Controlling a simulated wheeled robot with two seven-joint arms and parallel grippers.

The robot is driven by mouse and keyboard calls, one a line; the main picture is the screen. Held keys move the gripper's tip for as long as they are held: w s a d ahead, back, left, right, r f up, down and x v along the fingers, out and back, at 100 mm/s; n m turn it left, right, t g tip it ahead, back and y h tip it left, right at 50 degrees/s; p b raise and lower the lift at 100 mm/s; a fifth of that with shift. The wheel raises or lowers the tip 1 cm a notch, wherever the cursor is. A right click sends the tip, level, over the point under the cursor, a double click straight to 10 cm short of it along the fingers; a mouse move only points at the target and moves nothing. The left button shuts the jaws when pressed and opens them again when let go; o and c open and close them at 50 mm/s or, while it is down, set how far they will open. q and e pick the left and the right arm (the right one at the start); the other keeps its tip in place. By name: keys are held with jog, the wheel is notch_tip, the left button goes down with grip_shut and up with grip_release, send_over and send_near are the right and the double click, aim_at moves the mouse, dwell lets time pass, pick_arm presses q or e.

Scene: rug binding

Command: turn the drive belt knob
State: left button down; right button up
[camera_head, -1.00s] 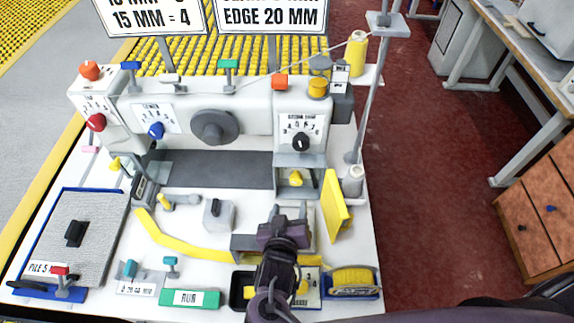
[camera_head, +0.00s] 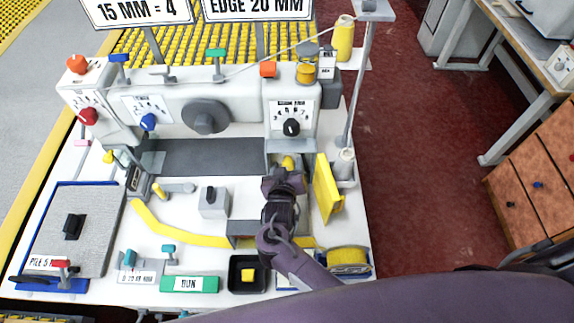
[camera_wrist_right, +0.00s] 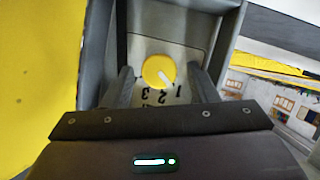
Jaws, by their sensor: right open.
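A round yellow knob (camera_wrist_right: 157,71) with a white pointer shows in the right wrist view. It sits on a grey plate with the numerals 1, 2 and 3 and the pointer aims toward the 1. My right gripper (camera_wrist_right: 161,88) is open, one finger on each side of the knob's lower part; contact cannot be told. In the head view the yellow knob (camera_head: 288,162) shows only in part, under the machine's right end, with my right gripper (camera_head: 284,176) just in front of it. No readable label names it as the drive belt knob. My left gripper is out of view.
A yellow upright panel (camera_head: 327,190) stands close right of my gripper. A black dial (camera_head: 291,127) is above it. A grey switch box (camera_head: 214,202) and a yellow strip (camera_head: 185,236) lie to the left. A black tray (camera_head: 247,275) is at the front.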

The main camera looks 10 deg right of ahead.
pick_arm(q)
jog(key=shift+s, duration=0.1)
pick_arm(e)
jog(key=c, duration=1)
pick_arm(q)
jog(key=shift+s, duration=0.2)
pick_arm(e)
jog(key=shift+s+d+m+y, duration=0.1)
jog(key=shift+d+m+y, duration=0.1)
jog(key=shift+m+y, duration=0.65)
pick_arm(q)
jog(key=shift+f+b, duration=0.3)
pick_arm(e)
jog(key=shift+d+m+t+y, duration=0.1)
jog(key=shift+m+t+y, duration=0.2)
jog(key=shift+m+y, duration=0.8)
jog(key=shift+m+h, duration=0.35)
jog(key=shift+m, duration=0.1)
jog(key=o, duration=1)
